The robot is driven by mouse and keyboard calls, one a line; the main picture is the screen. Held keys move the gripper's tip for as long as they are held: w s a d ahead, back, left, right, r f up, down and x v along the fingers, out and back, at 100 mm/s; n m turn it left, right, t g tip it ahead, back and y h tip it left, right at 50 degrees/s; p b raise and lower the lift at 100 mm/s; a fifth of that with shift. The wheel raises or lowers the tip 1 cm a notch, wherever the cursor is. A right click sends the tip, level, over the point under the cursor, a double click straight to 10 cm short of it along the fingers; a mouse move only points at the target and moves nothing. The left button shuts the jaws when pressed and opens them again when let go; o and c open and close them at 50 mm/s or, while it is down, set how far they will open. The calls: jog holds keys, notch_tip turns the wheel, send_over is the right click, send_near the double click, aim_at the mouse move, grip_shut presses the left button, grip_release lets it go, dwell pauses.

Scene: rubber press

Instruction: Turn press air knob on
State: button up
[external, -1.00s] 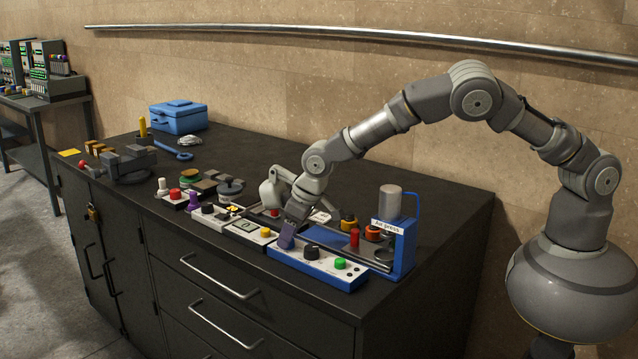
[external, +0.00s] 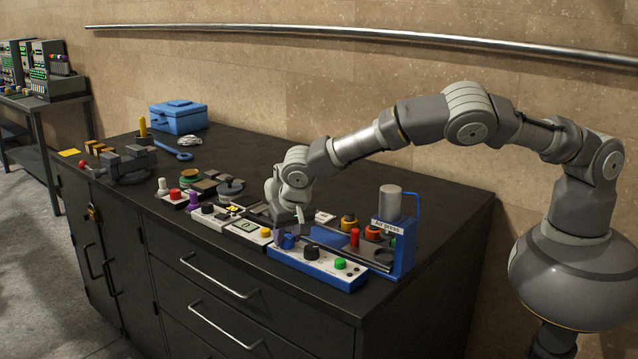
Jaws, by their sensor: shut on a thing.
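The air press (external: 408,248) is a blue stand with a grey cylinder and a label, at the right end of the bench. Its low control box (external: 318,272) has a blue base and a pale top along the front. On the box sit a blue knob (external: 288,242), a black knob (external: 311,252) and a green button (external: 340,263). My gripper (external: 286,232) points down over the box's left end and is shut on the blue knob. Its fingers partly hide the knob, and which way the knob is turned is too small to tell.
Smaller control boxes with coloured knobs run left of the press, with a yellow button (external: 265,232) close by. Red and orange parts stand behind the box. A vise (external: 128,165) and blue toolbox (external: 178,117) are farther left. The back of the black bench (external: 410,180) is clear.

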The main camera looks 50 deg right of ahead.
jog(key=m+h+b, duration=0.1)
jog(key=m, duration=0.2)
jog(key=shift+a+f+m+g, duration=0.1)
jog(key=shift+m+g, duration=0.2)
jog(key=shift+g, duration=0.1)
jog(key=shift+w+m+g+h+b, duration=0.1)
jog(key=shift+m+g+h+b, duration=0.5)
jog(key=shift+m, duration=1.7)
jog(key=o, duration=1)
jog(key=shift+r, duration=0.2)
